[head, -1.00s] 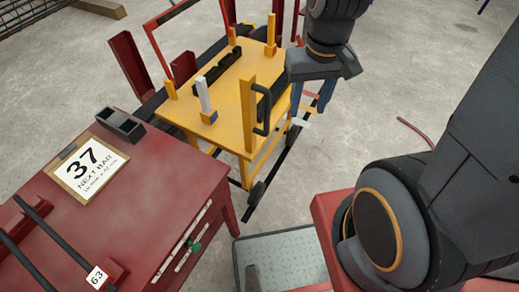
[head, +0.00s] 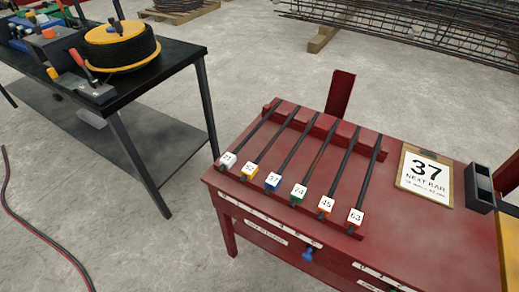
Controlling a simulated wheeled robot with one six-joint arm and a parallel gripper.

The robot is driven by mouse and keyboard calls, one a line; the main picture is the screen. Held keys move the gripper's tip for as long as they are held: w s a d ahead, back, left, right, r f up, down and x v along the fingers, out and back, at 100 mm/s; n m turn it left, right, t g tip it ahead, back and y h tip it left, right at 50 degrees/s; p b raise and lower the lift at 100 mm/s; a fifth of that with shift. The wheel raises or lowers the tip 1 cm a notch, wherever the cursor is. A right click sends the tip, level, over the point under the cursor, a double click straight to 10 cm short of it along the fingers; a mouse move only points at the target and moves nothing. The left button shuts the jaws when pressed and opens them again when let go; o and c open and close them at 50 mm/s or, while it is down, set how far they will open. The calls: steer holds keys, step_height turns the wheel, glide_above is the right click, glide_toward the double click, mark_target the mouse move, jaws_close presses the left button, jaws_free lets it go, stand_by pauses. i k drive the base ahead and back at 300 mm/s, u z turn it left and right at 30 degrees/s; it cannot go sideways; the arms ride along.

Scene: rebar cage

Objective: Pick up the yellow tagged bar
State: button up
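The yellow tagged bar (head: 276,139) is a dark, thin rod lying on a red rack on the red bench (head: 400,235). Its yellow tag (head: 249,171) is at the near end; the number on it is too small to read surely. It lies second from the left, between the white tagged bar (head: 252,130) and the blue tagged bar (head: 298,142). The clipboard (head: 426,176) on the bench reads 37, NEXT BAR; the blue tag also reads 37. My gripper is out of view.
Green, orange and red tagged bars lie to the right on the rack. A dark holder (head: 480,188) stands beside the clipboard. A black table (head: 160,65) with a wire spool (head: 120,45) stands left. Bare floor separates it from the bench.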

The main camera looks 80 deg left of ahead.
mark_target(251, 170)
steer(key=i, duration=0.4)
steer(key=u, duration=3.25)
steer(key=k, duration=0.55)
steer(key=u, duration=0.5)
steer(key=i, duration=1.1)
steer(key=z, duration=0.55)
steer(key=i, duration=0.55)
steer(key=z, duration=0.4)
